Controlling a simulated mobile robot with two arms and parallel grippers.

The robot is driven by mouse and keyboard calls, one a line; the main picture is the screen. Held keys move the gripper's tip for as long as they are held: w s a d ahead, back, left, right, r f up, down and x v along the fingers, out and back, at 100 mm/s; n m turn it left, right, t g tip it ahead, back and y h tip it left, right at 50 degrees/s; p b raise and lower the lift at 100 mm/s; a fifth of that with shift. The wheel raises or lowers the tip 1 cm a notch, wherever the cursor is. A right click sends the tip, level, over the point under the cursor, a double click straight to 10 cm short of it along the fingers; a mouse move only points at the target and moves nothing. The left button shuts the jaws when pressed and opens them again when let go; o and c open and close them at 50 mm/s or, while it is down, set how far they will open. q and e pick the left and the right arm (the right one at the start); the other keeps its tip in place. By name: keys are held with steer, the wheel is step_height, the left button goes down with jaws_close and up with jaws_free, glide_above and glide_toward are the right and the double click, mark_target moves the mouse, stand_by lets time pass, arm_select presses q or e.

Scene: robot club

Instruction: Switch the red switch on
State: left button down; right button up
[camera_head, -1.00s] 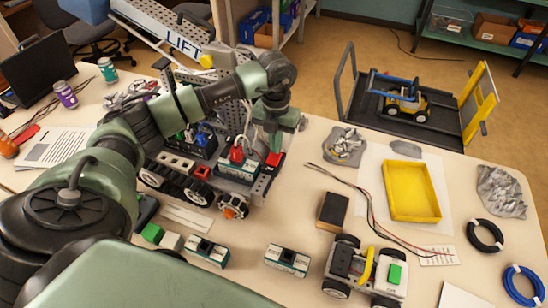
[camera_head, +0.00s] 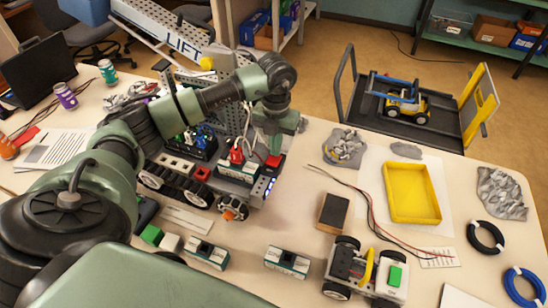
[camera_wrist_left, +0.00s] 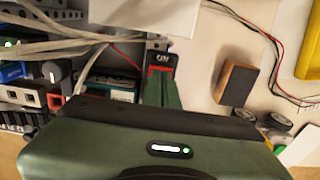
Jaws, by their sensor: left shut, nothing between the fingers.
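The red switch (camera_head: 273,161) sits on the right end of the wheeled robot (camera_head: 215,180) on the table. My left gripper (camera_head: 275,146) points down from above, its fingers together and empty, at the switch; I cannot tell whether they touch it. In the left wrist view the closed fingertips (camera_wrist_left: 161,78) cover most of the red switch (camera_wrist_left: 152,71), and a dark plate with white "ON" lettering (camera_wrist_left: 162,59) shows just beyond. Small blue-white lights (camera_head: 268,187) glow on the robot's side below the switch. My right gripper is not in view.
A perforated grey frame (camera_head: 228,112) rises behind. A black-and-brown block (camera_head: 333,212), a yellow tray (camera_head: 412,192) and a small white wheeled robot (camera_head: 367,272) lie to the right. Some table between them is clear.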

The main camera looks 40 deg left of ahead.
arm_select(q)
step_height(320, 180, up, 6)
steer(key=p, duration=0.3)
steer(key=shift+p, duration=0.3)
stand_by(0.4)
